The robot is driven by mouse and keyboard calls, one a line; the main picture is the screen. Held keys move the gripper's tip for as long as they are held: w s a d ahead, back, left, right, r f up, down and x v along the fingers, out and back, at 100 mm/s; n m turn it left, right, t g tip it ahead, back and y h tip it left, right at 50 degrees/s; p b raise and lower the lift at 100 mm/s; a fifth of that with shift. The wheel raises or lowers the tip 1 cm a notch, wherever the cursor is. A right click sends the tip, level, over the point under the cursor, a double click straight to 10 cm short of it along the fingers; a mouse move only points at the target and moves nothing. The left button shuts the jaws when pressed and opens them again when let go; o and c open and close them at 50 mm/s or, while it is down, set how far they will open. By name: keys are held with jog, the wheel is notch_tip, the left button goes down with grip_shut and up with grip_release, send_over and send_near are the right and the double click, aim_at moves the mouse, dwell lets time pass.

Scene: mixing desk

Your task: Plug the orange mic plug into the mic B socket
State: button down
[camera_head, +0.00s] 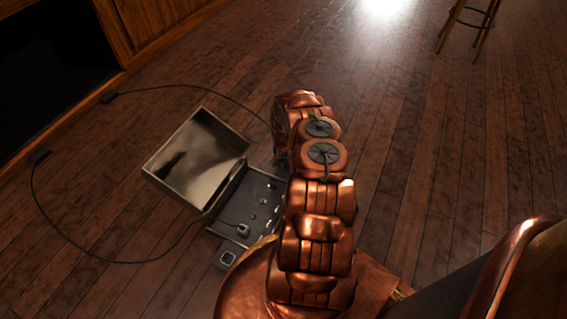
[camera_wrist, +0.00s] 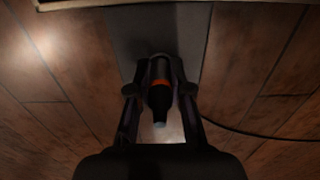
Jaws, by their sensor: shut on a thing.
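The orange mic plug (camera_wrist: 158,100) is a black cylinder with an orange band, held between the two fingers of my gripper (camera_wrist: 159,88) in the wrist view. A cable runs off to the right there. In the head view the gripper end is mostly hidden behind my copper arm, by the far right of the mixing desk (camera_head: 252,181). The desk is an open case with a dark panel carrying several small fittings. I cannot tell which one is the mic B socket.
The desk's raised lid (camera_head: 198,158) stands on its left side. Another cable (camera_head: 100,258) runs from a black box (camera_head: 40,156) to a plug (camera_head: 242,230) on the panel. A small square device (camera_head: 227,258) lies in front. A stool (camera_head: 468,22) is far right; wooden floor is clear around.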

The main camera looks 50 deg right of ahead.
jog(key=shift+r, duration=0.25)
jog(key=shift+r+p, duration=1.5)
jog(key=shift+r, duration=1.25)
